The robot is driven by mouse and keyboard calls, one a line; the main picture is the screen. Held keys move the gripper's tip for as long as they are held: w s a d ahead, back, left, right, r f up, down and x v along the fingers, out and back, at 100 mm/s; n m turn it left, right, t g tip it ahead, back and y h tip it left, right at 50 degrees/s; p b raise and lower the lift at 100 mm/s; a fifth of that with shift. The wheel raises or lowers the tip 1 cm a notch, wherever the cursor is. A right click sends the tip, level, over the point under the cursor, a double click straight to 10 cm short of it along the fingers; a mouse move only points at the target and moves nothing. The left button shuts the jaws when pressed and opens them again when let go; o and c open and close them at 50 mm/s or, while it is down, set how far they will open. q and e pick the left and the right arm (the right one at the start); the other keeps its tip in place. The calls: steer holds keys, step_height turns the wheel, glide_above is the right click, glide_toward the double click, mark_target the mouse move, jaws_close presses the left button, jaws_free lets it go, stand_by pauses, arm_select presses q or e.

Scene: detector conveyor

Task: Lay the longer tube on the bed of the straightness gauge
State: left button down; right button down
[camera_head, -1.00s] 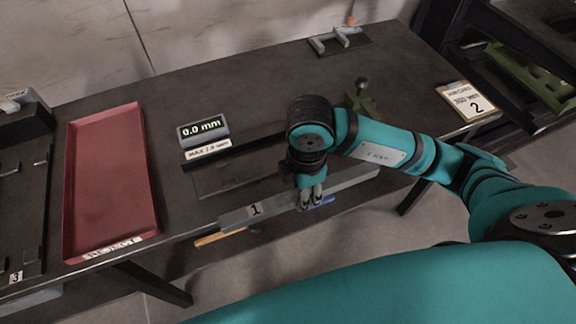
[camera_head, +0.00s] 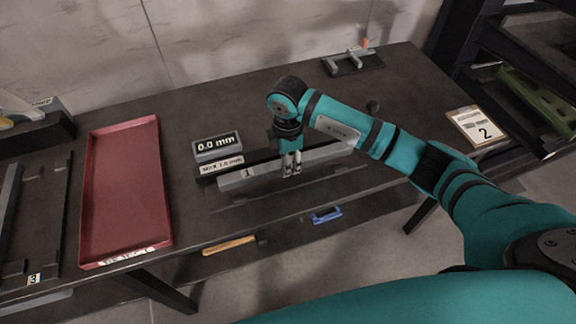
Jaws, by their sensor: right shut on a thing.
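A long grey square tube (camera_head: 262,176) with a "1" label runs left to right across the middle of the table. My right gripper (camera_head: 291,170) points down and is shut on the tube near its middle. The straightness gauge shows a display (camera_head: 217,147) reading 0.0 mm and a dark bar (camera_head: 208,170) with a MAX label. The tube lies along the front of this bar and hides much of the gauge's bed. I cannot tell whether the tube touches the bed. My left gripper is out of view.
A red reject tray (camera_head: 127,200) lies to the left, with a dark fixture (camera_head: 40,215) beyond it. A clipboard (camera_head: 478,128) marked 2 lies at the right end. A metal bracket (camera_head: 352,62) stands at the back. Orange and blue handled tools sit below the front edge.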

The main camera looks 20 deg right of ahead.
step_height(320, 180, down, 2)
steer(key=shift+s+f+p, duration=0.1)
steer(key=shift+p, duration=0.25)
steer(key=shift+f, duration=0.2)
steer(key=shift+f, duration=0.2)
steer(key=c, duration=1)
jaws_free()
steer(key=shift+r, duration=0.1)
step_height(320, 180, up, 12)
steer(key=b, duration=0.2)
steer(key=shift+b, duration=0.35)
